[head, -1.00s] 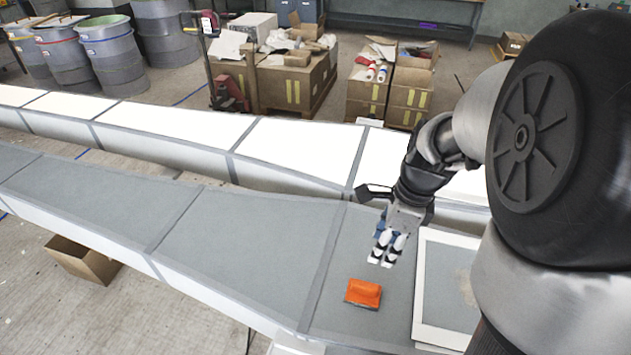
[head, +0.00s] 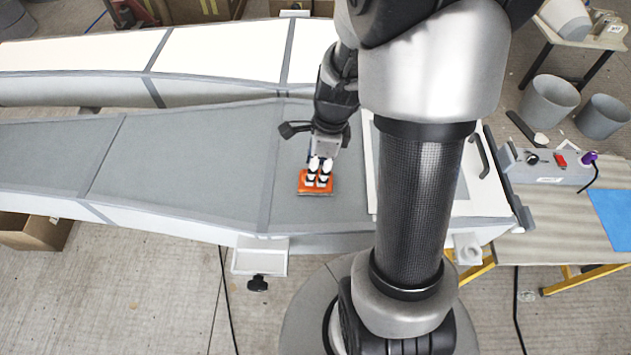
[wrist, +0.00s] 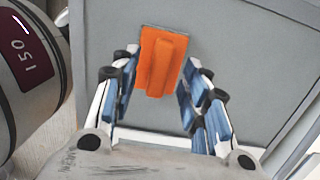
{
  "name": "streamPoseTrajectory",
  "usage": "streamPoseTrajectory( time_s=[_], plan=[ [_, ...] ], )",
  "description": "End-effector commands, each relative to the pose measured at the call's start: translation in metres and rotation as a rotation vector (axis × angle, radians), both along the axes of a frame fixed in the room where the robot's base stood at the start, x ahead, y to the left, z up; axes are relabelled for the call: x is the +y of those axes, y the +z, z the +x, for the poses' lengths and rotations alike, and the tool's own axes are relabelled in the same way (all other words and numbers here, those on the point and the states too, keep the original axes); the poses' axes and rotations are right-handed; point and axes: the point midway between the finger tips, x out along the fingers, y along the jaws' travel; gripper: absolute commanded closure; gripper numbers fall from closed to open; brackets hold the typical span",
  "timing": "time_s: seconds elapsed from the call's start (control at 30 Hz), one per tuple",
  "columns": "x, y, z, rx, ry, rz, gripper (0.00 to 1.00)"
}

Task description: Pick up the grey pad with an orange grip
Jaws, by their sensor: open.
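The pad with the orange grip (head: 303,181) lies on the grey mould surface; in the head view my gripper partly covers it. In the wrist view the orange grip (wrist: 154,72) shows whole, with a raised ridge along its middle and a thin grey edge at its top. My gripper (head: 319,181) points down at the pad in the head view. In the wrist view my gripper (wrist: 160,88) is open, with one blue-padded finger on each side of the orange grip. A gap shows on the right side; I cannot tell the height left above the pad.
The grey mould (head: 190,160) is clear to the left. A white-framed panel (head: 372,175) lies close on the right. A white mould (head: 215,50) runs behind. A control box (head: 548,168) and buckets (head: 548,100) are farther right.

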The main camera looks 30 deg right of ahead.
Motion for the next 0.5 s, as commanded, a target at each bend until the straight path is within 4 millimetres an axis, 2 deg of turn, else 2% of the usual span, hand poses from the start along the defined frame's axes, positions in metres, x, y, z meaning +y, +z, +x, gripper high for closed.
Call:
streamPoseTrajectory(
  time_s=[0.03,0.13,0.37,0.5],
  plan=[
    [0.002,-0.013,0.0,0.002,0.0,0.002,0.58],
    [0.003,-0.024,0.001,0.002,0.0,0.001,0.58],
    [0.003,-0.025,0.002,-0.001,0.001,-0.001,0.58],
    [0.003,-0.025,0.002,0.0,0.0,0.0,0.66]
  ],
)
